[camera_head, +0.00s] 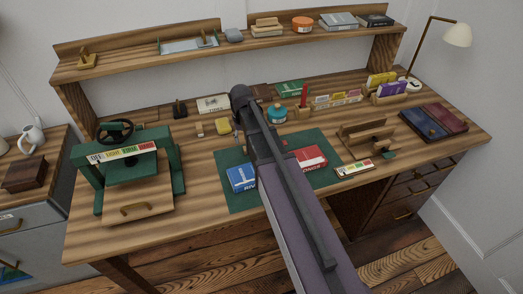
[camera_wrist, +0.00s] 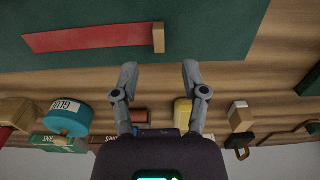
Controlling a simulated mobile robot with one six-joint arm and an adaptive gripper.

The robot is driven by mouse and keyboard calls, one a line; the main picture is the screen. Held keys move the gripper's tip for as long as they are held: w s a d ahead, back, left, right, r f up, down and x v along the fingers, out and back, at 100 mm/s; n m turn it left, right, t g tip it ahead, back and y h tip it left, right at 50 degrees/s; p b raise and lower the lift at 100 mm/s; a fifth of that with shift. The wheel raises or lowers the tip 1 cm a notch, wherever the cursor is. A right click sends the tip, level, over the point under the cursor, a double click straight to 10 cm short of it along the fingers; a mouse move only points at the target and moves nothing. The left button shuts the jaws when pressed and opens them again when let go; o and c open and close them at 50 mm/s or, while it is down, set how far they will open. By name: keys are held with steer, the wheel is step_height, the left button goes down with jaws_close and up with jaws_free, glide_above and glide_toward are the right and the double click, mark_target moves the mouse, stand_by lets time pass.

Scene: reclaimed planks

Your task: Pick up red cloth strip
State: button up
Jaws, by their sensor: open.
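The red cloth strip (camera_wrist: 85,38) lies flat on a dark green mat (camera_wrist: 215,30) in the wrist view. A small wooden block (camera_wrist: 158,38) sits at its right end there. My gripper (camera_wrist: 160,72) is open and empty, its two fingers apart, and the strip lies beyond the fingertips, with the wooden block roughly in line with the gap. Nothing touches the fingers. In the head view my arm covers the middle of the green mat (camera_head: 240,200) and hides most or all of the strip.
A blue box (camera_head: 241,178) and a red box (camera_head: 309,157) lie on the mat. A teal glue jar (camera_head: 277,114) and yellow block (camera_head: 222,127) stand behind. A green press (camera_head: 130,165) is at left, a wooden stand (camera_head: 366,138) at right.

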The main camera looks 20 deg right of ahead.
mark_target(245, 148)
stand_by(0.3)
steer(key=shift+s+f+b, duration=0.1)
steer(key=shift+f+b, duration=2.5)
jaws_close()
